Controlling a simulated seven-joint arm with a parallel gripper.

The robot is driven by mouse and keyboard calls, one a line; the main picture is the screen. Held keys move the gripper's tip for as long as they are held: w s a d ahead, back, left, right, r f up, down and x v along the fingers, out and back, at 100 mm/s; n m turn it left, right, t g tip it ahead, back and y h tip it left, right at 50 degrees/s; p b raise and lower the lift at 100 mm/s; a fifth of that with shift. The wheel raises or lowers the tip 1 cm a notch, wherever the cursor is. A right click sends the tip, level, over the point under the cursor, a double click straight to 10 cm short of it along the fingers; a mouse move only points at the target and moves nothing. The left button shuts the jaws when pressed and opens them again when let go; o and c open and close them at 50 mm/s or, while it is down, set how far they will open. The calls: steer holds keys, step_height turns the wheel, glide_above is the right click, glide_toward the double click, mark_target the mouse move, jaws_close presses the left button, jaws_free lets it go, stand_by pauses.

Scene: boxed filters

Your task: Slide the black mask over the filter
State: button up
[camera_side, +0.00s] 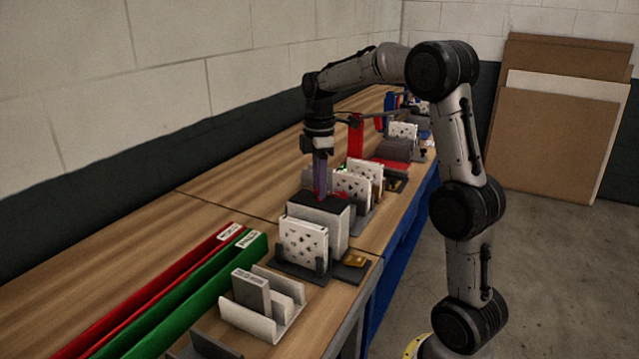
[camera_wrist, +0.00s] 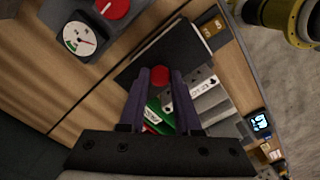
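The black mask (camera_wrist: 172,48) is a flat dark plate with a round red knob (camera_wrist: 158,78). In the side view a black top (camera_side: 318,207), which looks like the mask, lies over a white box (camera_side: 334,233). My gripper (camera_side: 320,192) points straight down above it. In the wrist view the two purple fingers of my gripper (camera_wrist: 159,75) stand on either side of the knob. I cannot tell whether they press on it. A white filter with dark dots (camera_side: 303,243) stands upright in a dark holder in front of the white box.
Green (camera_side: 190,298) and red (camera_side: 150,292) long boxes lie on the left of the wooden bench. A white rack (camera_side: 262,308) holds a grey box near the front. More white dotted filters (camera_side: 358,187) stand behind. A gauge (camera_wrist: 80,38) shows at the wrist view's upper left.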

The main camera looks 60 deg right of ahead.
jaws_close()
stand_by(0.9)
steer(key=a, duration=0.6)
steer(key=shift+a, duration=0.35)
steer(key=shift+r, duration=0.1)
steer(key=o, duration=0.8)
jaws_free()
steer(key=shift+r, duration=6.9)
